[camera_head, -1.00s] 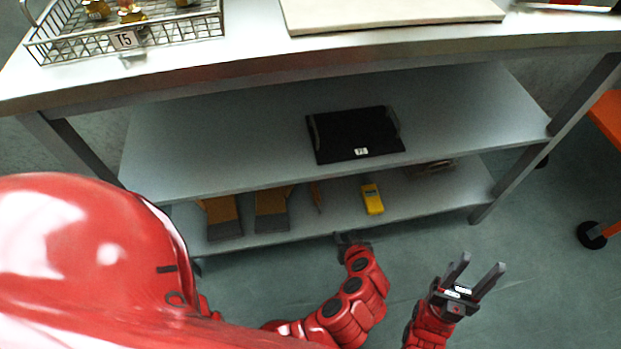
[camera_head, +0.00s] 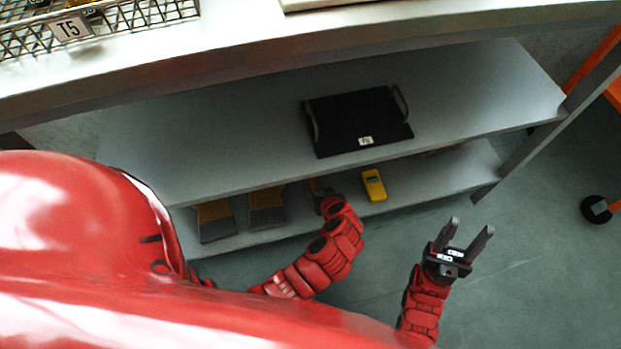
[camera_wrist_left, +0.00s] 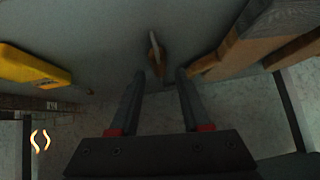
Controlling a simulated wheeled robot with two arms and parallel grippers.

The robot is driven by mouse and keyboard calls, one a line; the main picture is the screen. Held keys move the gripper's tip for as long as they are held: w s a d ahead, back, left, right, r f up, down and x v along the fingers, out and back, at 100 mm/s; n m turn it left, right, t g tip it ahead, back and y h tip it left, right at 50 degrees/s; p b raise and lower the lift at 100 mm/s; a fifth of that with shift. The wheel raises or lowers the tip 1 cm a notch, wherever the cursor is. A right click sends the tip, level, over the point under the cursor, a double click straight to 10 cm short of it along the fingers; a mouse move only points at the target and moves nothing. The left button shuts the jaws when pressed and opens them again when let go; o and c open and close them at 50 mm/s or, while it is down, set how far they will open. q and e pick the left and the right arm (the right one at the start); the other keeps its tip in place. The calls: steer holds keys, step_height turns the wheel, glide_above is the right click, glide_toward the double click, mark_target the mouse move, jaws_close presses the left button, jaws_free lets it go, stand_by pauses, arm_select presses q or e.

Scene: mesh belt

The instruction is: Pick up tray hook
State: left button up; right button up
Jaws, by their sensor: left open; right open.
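A small brown-orange tool, which I take for the tray hook (camera_wrist_left: 156,55), lies on the lower shelf (camera_head: 435,172). In the left wrist view it is straight ahead, in line with the gap between the fingers of my left gripper (camera_wrist_left: 160,76), near the fingertips. My left gripper is open, and I cannot tell that it touches the tool. In the head view my left gripper (camera_head: 319,187) is at the lower shelf and mostly covers the tool. My right gripper (camera_head: 468,228) is open and empty, in front of the shelf at the right.
Two wooden-handled brushes or scrapers (camera_head: 267,208) lie left of my left gripper. A yellow device (camera_head: 373,185) lies close on the right. A black tray (camera_head: 350,118) sits on the shelf above. A wire basket (camera_head: 95,28) stands on the tabletop.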

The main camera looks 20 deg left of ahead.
arm_select(q)
steer(key=x, duration=0.2)
steer(key=b+x, duration=0.1)
steer(key=x, duration=0.1)
steer(key=b+x, duration=0.1)
steer(key=x, duration=0.1)
steer(key=shift+w+r, duration=0.2)
steer(key=shift+w, duration=0.2)
jaws_close()
